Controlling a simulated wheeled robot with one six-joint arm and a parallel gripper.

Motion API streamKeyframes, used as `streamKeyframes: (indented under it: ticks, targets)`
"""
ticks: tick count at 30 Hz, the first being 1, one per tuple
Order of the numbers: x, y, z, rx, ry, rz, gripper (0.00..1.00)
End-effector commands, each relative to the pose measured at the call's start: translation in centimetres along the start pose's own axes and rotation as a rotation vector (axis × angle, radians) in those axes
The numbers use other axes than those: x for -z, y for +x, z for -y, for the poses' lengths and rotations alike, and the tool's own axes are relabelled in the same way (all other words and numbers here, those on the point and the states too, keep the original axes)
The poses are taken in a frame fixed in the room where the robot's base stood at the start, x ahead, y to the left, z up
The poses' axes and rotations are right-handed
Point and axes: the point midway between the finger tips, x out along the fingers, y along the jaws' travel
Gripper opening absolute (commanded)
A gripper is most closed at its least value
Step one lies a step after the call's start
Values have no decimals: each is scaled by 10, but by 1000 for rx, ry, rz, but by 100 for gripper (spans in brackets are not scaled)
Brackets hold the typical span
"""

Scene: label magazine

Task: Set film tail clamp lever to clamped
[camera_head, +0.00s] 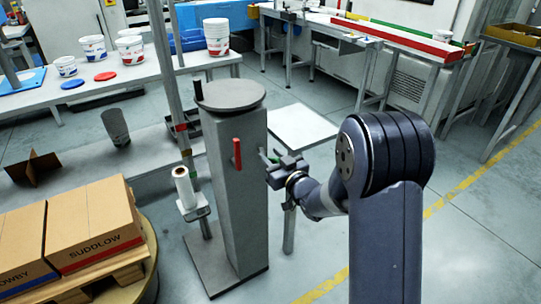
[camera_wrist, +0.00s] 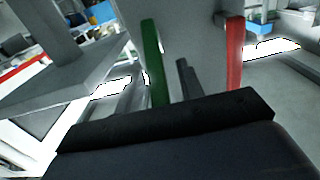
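A grey pedestal (camera_head: 235,195) with a round top plate stands in the middle of the head view. A red lever (camera_head: 237,153) stands upright on its front face; it also shows in the wrist view (camera_wrist: 235,52). A green lever (camera_wrist: 153,62) stands to the left of the red one in the wrist view, slightly tilted. Neither lever carries a readable label. My gripper (camera_head: 274,168) is at the pedestal's right side, close to the green lever and apart from the red one. One dark finger (camera_wrist: 185,80) shows between the levers; the finger gap is hidden.
A white film roll (camera_head: 184,187) stands on a small bracket left of the pedestal. Cartons (camera_head: 92,222) on a pallet fill the lower left. A small white table (camera_head: 302,127) stands behind my gripper. Open floor lies to the right, marked by a yellow line.

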Motion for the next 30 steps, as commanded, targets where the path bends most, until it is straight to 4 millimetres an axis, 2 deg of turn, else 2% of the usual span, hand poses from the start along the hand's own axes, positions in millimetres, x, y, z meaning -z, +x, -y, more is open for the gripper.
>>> streamKeyframes:
  ticks: [4, 12, 25, 30]
  targets:
    - [0, 8, 0, 1, 0, 0, 36]
    - [0, 9, 0, 0, 0, 0, 36]
    - [0, 9, 0, 0, 0, 0, 2]
    - [0, 9, 0, 0, 0, 0, 0]
